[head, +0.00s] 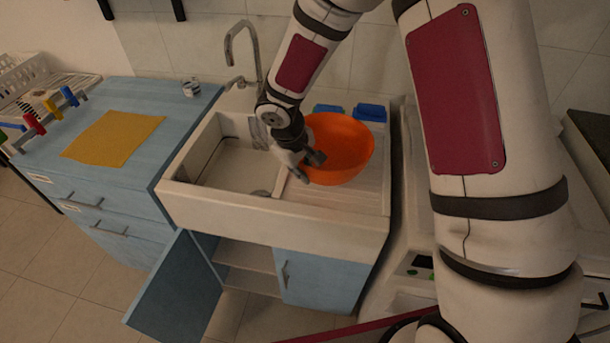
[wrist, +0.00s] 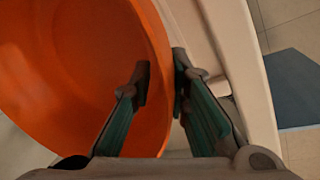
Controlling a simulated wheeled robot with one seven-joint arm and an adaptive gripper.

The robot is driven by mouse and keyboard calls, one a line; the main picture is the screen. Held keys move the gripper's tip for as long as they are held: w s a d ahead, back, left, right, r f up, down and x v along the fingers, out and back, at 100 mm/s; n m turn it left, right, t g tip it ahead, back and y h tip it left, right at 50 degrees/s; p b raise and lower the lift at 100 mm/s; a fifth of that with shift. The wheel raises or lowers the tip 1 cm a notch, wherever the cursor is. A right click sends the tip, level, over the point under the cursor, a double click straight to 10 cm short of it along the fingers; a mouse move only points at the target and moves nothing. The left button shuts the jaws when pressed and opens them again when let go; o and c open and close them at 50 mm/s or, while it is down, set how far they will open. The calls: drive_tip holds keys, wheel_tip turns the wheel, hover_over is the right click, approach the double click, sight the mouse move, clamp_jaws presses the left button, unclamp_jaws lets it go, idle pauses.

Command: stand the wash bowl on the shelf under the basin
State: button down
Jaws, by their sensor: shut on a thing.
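The orange wash bowl (head: 345,146) is over the ribbed drainboard to the right of the basin (head: 230,165). My gripper (head: 303,172) is at the bowl's left rim and shut on it. In the wrist view the bowl (wrist: 70,75) fills the left side, with one finger inside and one outside its wall, and my gripper (wrist: 160,85) pinches the rim between them. I cannot tell whether the bowl touches the drainboard. Below the basin, the left cabinet door (head: 178,290) stands open and the shelf (head: 248,256) shows inside. The right cabinet door (head: 318,281) is shut.
A tap (head: 240,45) rises behind the basin. Blue items (head: 370,112) lie behind the bowl. A blue counter (head: 125,110) on the left holds a yellow cloth (head: 113,137) and a rack of coloured items (head: 50,109). A white machine stands right of the sink. Floor in front is clear at left.

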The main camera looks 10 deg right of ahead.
drive_tip(key=shift+w, duration=0.4)
drive_tip(key=shift+d+f, duration=0.1)
drive_tip(key=shift+f, duration=0.1)
drive_tip(key=shift+f+p, duration=0.35)
drive_tip(key=shift+f, duration=1.2)
drive_tip(key=shift+f, duration=0.2)
drive_tip(key=c, duration=1.5)
unclamp_jaws()
drive_tip(key=shift+c, duration=0.2)
